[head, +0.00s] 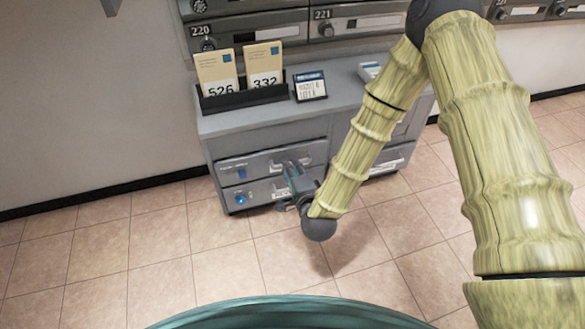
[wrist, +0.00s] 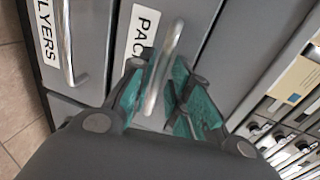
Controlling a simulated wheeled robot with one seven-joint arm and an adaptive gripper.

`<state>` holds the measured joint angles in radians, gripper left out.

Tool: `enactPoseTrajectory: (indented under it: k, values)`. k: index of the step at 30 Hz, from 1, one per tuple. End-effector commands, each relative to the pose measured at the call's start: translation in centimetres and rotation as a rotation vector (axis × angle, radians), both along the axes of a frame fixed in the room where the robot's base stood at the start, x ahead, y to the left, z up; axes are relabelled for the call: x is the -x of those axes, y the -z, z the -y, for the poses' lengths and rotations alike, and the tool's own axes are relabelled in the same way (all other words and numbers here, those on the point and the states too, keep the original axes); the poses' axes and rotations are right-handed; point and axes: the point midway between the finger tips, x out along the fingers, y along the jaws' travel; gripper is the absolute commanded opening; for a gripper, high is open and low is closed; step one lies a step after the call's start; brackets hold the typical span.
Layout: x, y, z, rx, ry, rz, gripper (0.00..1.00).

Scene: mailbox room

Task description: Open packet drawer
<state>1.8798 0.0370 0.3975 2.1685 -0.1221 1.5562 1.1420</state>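The packet drawer (head: 237,173) is the upper left drawer of a low grey cabinet. Its front looks flush with the cabinet. In the wrist view its white label (wrist: 140,45), partly hidden, reads "PAC". Its bar handle (wrist: 172,40) runs in between the teal fingers of my gripper (wrist: 162,75). The left finger lies close to the bar or touches it; whether both fingers press on it is unclear. In the head view my gripper (head: 290,168) is at this handle, and my arm covers the cabinet's middle.
The flyers drawer (wrist: 85,25) with its own handle lies just below. On the cabinet stand a black holder (head: 245,95) with numbered cards and a small sign (head: 310,86). Mailboxes (head: 350,25) hang above. The tiled floor (head: 130,260) in front is clear.

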Motion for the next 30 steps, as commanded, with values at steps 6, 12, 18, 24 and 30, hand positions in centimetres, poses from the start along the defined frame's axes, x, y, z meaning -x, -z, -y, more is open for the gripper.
enactPoseTrajectory:
  k: [6,12,18,24,30]
  values:
    - [-1.9,0.5,-0.6,0.002,0.001,0.002,0.19]
    - [-2.3,0.5,-0.8,0.001,0.0,-0.001,0.19]
    - [-2.3,0.5,-0.7,0.001,0.0,-0.001,0.18]
    - [-2.3,0.5,-0.7,0.001,0.001,-0.001,0.0]
    - [-2.4,0.5,-0.2,0.002,0.003,0.0,0.0]
